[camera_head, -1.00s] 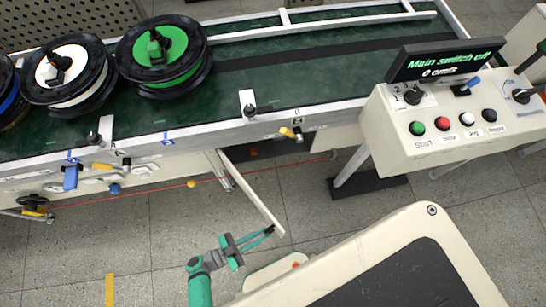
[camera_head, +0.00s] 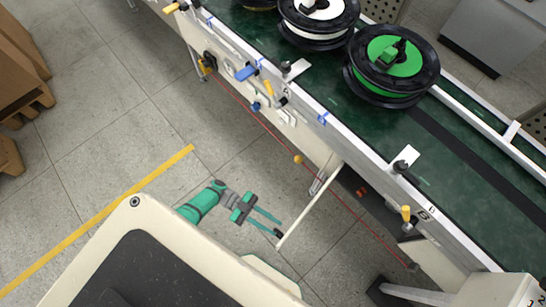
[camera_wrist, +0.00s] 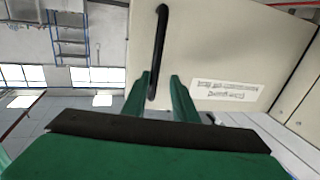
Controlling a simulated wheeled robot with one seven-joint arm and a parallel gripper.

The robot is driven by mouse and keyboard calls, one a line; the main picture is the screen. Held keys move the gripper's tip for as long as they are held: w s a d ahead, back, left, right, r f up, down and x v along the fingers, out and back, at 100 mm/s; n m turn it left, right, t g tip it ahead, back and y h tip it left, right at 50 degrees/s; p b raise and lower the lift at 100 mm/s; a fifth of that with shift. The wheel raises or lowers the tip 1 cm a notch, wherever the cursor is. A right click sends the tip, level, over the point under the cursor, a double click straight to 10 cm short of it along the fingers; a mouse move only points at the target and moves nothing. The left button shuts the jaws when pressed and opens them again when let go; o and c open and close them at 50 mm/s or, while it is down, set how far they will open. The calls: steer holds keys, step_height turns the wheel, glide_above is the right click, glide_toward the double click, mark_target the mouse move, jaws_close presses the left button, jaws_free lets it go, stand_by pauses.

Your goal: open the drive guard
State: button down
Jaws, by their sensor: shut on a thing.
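The drive guard (camera_head: 310,203) is a pale hinged panel under the conveyor's near side. In the head view it is seen nearly edge-on, swung well out from the machine, with a dark opening beside it. In the wrist view its broad cream face (camera_wrist: 215,40) carries a printed label and a black bar handle (camera_wrist: 161,35). My gripper (camera_head: 277,226) is at the guard's free outer edge. In the wrist view its two green fingers (camera_wrist: 160,77) stand on either side of the handle, shut on it.
The conveyor (camera_head: 450,180) carries several spools, including a green one (camera_head: 390,62). A red cord (camera_head: 270,128) runs along its side, near the guard. Floor with a yellow line (camera_head: 120,205) is open at left. Brown boxes (camera_head: 15,60) stand at far left.

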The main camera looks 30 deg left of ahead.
steer(key=shift+w+d+r, duration=0.1)
steer(key=shift+w+d, duration=0.1)
steer(key=shift+w, duration=0.45)
steer(key=c, duration=1.8)
jaws_free()
steer(key=shift+a, duration=0.2)
steer(key=a, duration=0.7)
steer(key=shift+s+a, duration=0.15)
steer(key=shift+s, duration=0.25)
steer(key=shift+a, duration=0.1)
